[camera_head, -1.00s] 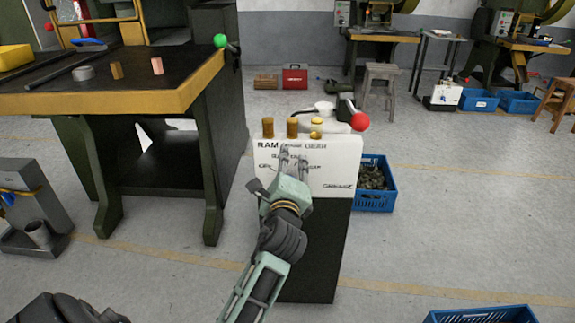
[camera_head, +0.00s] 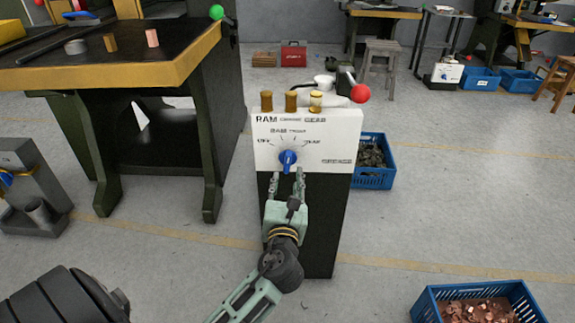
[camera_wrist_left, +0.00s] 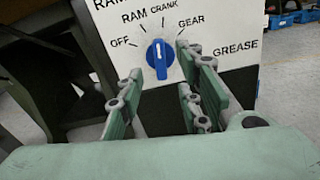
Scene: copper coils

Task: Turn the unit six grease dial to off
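The white-fronted unit (camera_head: 330,140) stands upright with a blue dial (camera_head: 287,157) on its face. The wrist view shows the dial (camera_wrist_left: 160,62) with a white pointer line aimed nearly straight up, between the sides marked OFF and GEAR. I cannot tell exactly whether it points at RAM or CRANK. OFF (camera_wrist_left: 120,41) is at the left and GREASE is printed at the lower right. My left gripper (camera_head: 286,177) is open and empty, just below the dial, its fingers spread and pointing up towards it. It does not appear to hold the dial. My right gripper is not in view.
Brass cylinders (camera_head: 291,101) and a red ball knob (camera_head: 360,93) are at the unit's top. A blue crate (camera_head: 375,178) stands close on its right. A dark workbench (camera_head: 110,76) is at the left. Another blue crate (camera_head: 430,303) is at lower right. Floor between is clear.

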